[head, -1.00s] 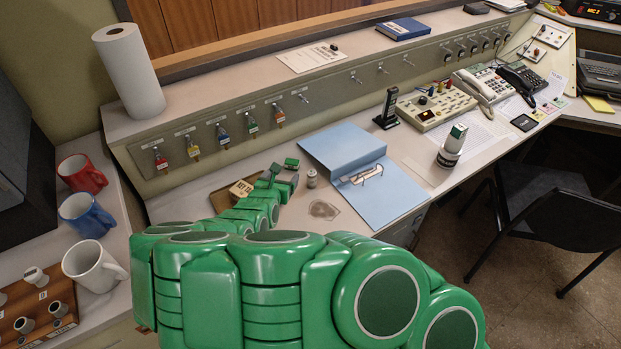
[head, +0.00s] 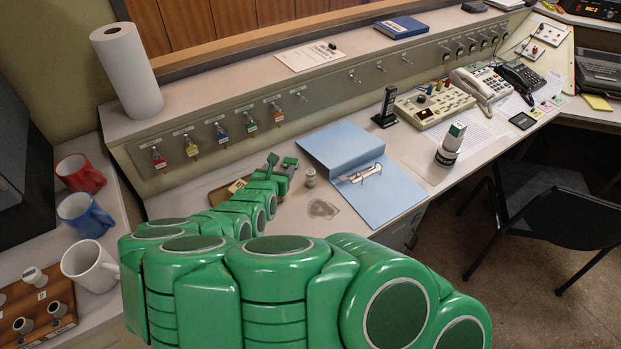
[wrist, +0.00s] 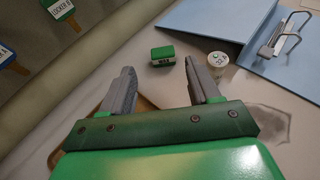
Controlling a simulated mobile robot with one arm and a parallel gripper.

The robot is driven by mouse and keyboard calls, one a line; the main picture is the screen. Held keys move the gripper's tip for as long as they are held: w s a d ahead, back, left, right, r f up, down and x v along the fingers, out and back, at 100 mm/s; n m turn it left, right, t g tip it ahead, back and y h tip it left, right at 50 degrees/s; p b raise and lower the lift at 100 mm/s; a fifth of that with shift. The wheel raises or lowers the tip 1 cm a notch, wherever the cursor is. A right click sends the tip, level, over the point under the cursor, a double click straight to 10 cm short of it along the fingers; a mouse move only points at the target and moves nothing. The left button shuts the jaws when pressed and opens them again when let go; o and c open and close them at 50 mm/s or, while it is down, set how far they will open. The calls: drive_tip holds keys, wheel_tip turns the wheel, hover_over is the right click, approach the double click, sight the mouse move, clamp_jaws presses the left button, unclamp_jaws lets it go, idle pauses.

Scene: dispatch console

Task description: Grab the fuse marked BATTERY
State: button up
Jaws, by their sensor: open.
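A small pale cylinder (head: 310,178) stands upright on the desk, left of the blue binder. In the wrist view the cylinder (wrist: 217,62) has dark marks on it that I cannot read, and it stands just beyond my right finger. A small green block (wrist: 162,55) with a pale, marked front lies ahead of the gap between my fingers. I cannot tell for certain which of the two is the fuse marked BATTERY. My gripper (wrist: 161,82) is open, with nothing between its grey fingers. In the head view my gripper (head: 281,170) is low over the desk.
A blue ring binder (head: 365,175) lies open to the right. A brown tray (head: 222,198) is partly hidden under my arm. Several tagged keys (head: 221,133) hang on the panel behind. Mugs (head: 86,216) stand at left. A grey stain (head: 323,209) marks bare desk.

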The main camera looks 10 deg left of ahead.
wheel_tip(320, 180, up, 17)
drive_tip(key=m+g+y, duration=0.9)
drive_tip(key=m+g, duration=0.2)
drive_tip(key=m, duration=0.5)
hover_over(313, 172)
drive_tip(key=s+d, duration=0.2)
wheel_tip(313, 172, down, 8)
drive_tip(key=w+d+r+m+y, duration=0.1)
drive_tip(key=d+r+m+y, duration=0.3)
drive_tip(key=r, duration=0.4)
drive_tip(key=shift+g, duration=0.4)
wheel_tip(313, 172, down, 18)
drive_tip(key=shift+r, duration=0.15)
drive_tip(key=shift+f+x, duration=0.2)
drive_tip(key=shift+x, duration=1.75)
drive_tip(key=shift+f+x, duration=0.2)
drive_tip(key=shift+x, duration=1.75)
drive_tip(key=shift+d, duration=0.15)
drive_tip(key=c, duration=1.1)
